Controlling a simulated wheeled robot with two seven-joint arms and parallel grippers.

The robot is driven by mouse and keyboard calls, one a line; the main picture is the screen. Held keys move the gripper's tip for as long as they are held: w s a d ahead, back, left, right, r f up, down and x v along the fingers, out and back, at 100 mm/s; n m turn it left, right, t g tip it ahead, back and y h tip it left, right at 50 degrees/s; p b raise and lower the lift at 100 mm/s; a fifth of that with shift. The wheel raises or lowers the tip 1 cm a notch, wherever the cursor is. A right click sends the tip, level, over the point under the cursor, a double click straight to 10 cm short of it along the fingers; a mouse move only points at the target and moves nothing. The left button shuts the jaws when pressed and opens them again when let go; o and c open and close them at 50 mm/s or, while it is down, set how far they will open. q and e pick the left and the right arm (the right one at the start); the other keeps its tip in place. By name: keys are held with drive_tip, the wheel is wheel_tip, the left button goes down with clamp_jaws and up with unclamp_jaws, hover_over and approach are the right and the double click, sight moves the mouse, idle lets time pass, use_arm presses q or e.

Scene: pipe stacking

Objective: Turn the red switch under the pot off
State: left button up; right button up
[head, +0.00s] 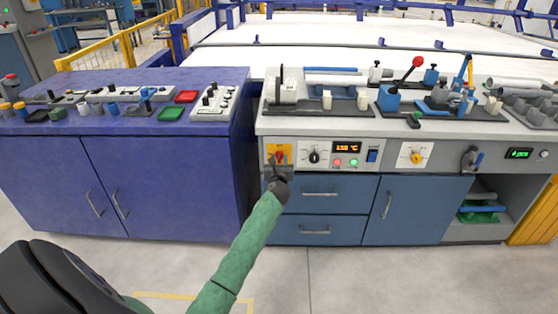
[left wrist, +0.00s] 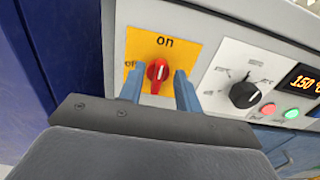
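The red switch (left wrist: 157,72) sits on a yellow plate (left wrist: 181,47) marked "on" at the top and "off" at the left. Its handle stands roughly upright, towards "on". In the head view the yellow plate (head: 287,148) is at the left end of the workbench's front panel. My left gripper (head: 280,165) is in front of it, partly hiding the switch. In the left wrist view its two blue fingers are open, one on each side of the switch; contact is not clear. I cannot clearly identify a pot above it. My right gripper is not in view.
Right of the switch are a black dial (head: 314,157), a lit display (head: 347,147), and green and red buttons. A second rotary switch (head: 416,156) is farther right. Blue drawers (head: 320,193) lie below the panel. A purple cabinet (head: 150,180) stands close on the left.

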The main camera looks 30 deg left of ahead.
use_arm(q)
drive_tip(key=shift+w+a, duration=0.2)
drive_tip(key=shift+w, duration=0.05)
clamp_jaws()
